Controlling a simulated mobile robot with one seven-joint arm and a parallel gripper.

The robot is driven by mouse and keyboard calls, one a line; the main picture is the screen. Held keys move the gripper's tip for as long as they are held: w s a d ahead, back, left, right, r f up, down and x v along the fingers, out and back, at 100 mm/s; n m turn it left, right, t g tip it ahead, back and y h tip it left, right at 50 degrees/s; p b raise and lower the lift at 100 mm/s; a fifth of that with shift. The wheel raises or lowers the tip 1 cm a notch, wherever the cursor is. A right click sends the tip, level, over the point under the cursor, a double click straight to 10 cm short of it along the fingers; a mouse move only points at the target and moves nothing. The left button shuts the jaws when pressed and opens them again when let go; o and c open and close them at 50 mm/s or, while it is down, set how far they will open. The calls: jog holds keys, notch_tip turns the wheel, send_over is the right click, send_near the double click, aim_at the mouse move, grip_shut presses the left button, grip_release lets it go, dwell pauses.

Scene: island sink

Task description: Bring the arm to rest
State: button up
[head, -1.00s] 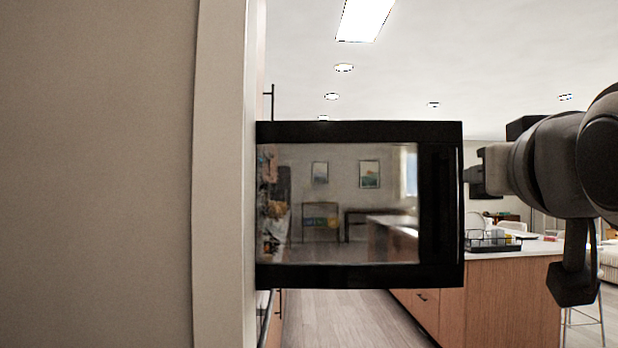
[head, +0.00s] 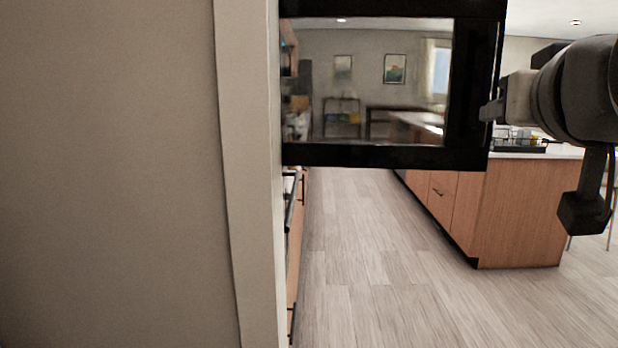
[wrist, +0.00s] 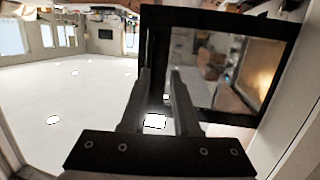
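My gripper (head: 489,112) is at the right of the head view, beside the right edge of an open black-framed glass door (head: 395,157). The head view does not settle whether it touches the door. The same door (wrist: 272,33) stands behind and to the right of the fingers there. My arm comes in from the right edge of the head view, raised well above the floor.
A pale wall panel (head: 110,180) fills the left side. Drawers with dark handles (head: 294,240) run below the door. A wooden island (head: 515,210) with a white top stands at right, bearing a black rack (head: 518,146). The wood floor (head: 380,270) between is clear.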

jog(key=s+a+f+n+g+y, duration=0.1)
jog(key=s+a+f+g, duration=0.15)
jog(key=f, duration=0.75)
jog(key=s+a+f+n+g+y, duration=0.1)
jog(key=s+a+f+g+y, duration=0.2)
jog(key=f, duration=0.7)
jog(key=s+a+f+n+g, duration=0.15)
jog(key=f+g, duration=0.25)
jog(key=f, duration=0.7)
notch_tip(320, 180, up, 17)
jog(key=s+a+p, duration=0.1)
jog(key=p, duration=1.6)
jog(key=shift+m+p, duration=0.35)
jog(key=shift+p, duration=0.05)
jog(key=shift+f, duration=0.15)
